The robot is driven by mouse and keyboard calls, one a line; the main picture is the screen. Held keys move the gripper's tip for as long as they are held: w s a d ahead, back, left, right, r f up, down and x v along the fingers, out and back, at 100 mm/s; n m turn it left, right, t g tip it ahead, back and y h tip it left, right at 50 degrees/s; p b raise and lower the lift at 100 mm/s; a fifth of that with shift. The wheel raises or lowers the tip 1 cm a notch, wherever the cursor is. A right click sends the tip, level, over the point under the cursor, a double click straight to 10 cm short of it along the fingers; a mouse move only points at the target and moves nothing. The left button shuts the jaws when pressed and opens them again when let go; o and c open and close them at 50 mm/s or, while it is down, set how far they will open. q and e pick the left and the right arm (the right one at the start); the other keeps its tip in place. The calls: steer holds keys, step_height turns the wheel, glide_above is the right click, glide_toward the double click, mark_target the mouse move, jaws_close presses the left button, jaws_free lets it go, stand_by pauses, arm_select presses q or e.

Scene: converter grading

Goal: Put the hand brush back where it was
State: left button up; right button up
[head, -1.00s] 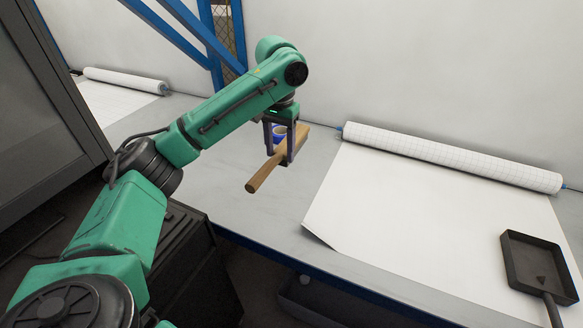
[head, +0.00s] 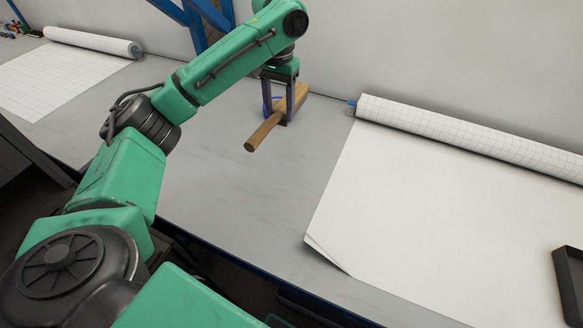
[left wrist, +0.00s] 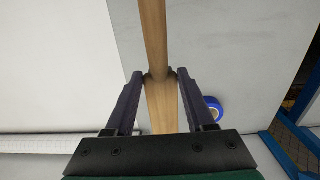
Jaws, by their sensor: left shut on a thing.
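The hand brush (head: 265,131) is a light wooden piece with a long handle pointing toward the front left in the head view. My left gripper (head: 277,117) is shut on it, and it appears held above the grey bench top. In the left wrist view the brush (left wrist: 155,40) runs up between the two fingers of the left gripper (left wrist: 160,76), which press on it from both sides. Its bristles are hidden. My right gripper is not in view.
A roll of gridded white paper (head: 470,135) lies along the back, its sheet (head: 440,220) spread over the bench. A dark pan (head: 570,285) shows at the right edge. Blue tape (left wrist: 213,108) is near the gripper. Another paper roll (head: 92,42) lies at far left. Grey bench (head: 200,200) between is clear.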

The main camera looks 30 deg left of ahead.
arm_select(q)
steer(key=shift+s+d+f+b, duration=0.15)
steer(key=shift+s+f+b, duration=0.1)
steer(key=shift+f+b, duration=0.3)
steer(key=shift+s+d+f+b, duration=0.1)
steer(key=shift+s+f+b, duration=0.2)
steer(key=shift+f, duration=0.3)
steer(key=f, duration=2)
steer(key=shift+w+a, duration=0.1)
steer(key=shift+w, duration=0.2)
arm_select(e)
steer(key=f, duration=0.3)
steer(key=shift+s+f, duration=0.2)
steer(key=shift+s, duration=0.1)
arm_select(q)
steer(key=shift+f, duration=0.1)
steer(key=o, duration=1.3)
step_height(320, 180, up, 12)
steer(key=b, duration=0.1)
steer(key=shift+b, duration=0.4)
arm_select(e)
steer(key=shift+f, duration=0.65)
